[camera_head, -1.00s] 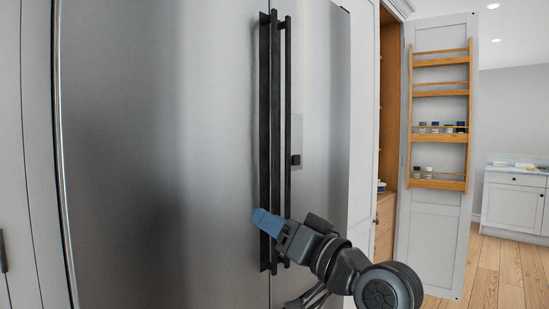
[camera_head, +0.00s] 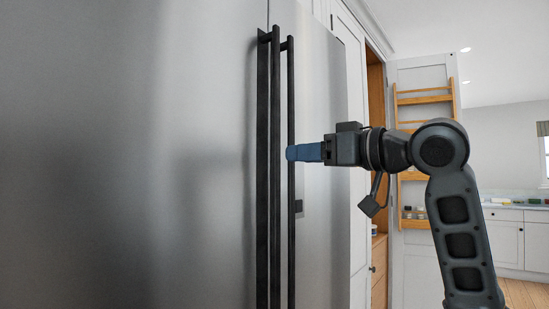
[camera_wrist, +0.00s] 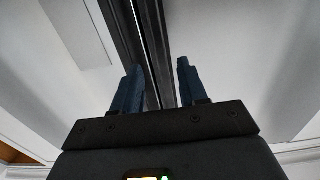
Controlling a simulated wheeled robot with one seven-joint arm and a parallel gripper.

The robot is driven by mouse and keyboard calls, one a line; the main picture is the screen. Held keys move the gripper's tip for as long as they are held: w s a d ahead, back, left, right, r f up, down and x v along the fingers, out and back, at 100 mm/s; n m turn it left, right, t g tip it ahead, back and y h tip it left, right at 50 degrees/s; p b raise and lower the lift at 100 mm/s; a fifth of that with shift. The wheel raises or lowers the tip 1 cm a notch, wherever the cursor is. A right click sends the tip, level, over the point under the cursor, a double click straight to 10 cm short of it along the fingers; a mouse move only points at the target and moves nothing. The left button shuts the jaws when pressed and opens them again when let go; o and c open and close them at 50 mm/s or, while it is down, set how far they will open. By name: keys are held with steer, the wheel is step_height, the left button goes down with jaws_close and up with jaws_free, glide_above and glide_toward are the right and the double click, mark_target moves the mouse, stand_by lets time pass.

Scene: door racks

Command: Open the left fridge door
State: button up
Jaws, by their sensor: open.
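The left fridge door (camera_head: 140,150) is a broad brushed-steel panel and looks closed. Its long black vertical handle (camera_head: 276,90) runs along its right edge, beside the right door's matching handle (camera_head: 291,90). My gripper (camera_head: 290,153) has blue fingers and comes in from the right at mid-height, its tips overlapping the right-hand bar in the head view. In the wrist view my gripper (camera_wrist: 158,75) is open, and the dark handle bars (camera_wrist: 150,35) run between and beyond its two fingers. I cannot tell whether a finger touches a bar.
The right fridge door (camera_head: 318,110) is steel and looks closed. Beyond it, a tall cabinet stands open, its white door (camera_head: 420,265) carrying wooden racks (camera_head: 424,97) with small jars. A white counter unit (camera_head: 500,240) stands at the far right. Wooden floor (camera_head: 525,293) shows there.

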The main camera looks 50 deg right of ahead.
mark_target(278, 156)
steer(key=w+p, duration=0.1)
steer(key=w, duration=0.6)
steer(key=shift+w+a, duration=0.15)
steer(key=shift+w, duration=0.05)
steer(key=shift+c, duration=0.3)
jaws_close()
